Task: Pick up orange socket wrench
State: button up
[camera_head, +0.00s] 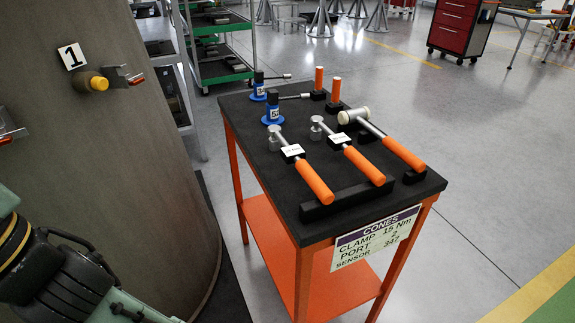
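Two orange-handled tools with metal socket-like heads lie side by side on the black cart top. The left socket wrench (312,178) points its handle toward the near edge. The right socket wrench (362,163) lies just beside it. Each has a white label near its head, too small to read. Their handle ends lie by a raised black rest (345,200). I cannot tell from the picture which one the task means. No gripper fingers can be made out; only dark machinery, possibly part of my arm, shows at the lower left.
A mallet (400,152) with an orange handle and pale head lies right of the wrenches. Blue-based tools (272,112) and upright orange handles (335,88) stand farther back. A large curved grey-brown body (120,150) stands left of the orange cart (338,292). Floor to the right is clear.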

aim_at(290, 155)
jog(key=l+u, duration=0.1)
jog(key=u, duration=1.15)
jog(key=l+u, duration=0.25)
jog(key=u, duration=0.15)
jog(key=l+u, duration=0.4)
jog(key=k+l+u, duration=0.1)
jog(key=u, duration=0.3)
jog(key=k+l+u, duration=0.7)
jog(key=k+l, duration=0.8)
jog(key=k+l+u, duration=0.05)
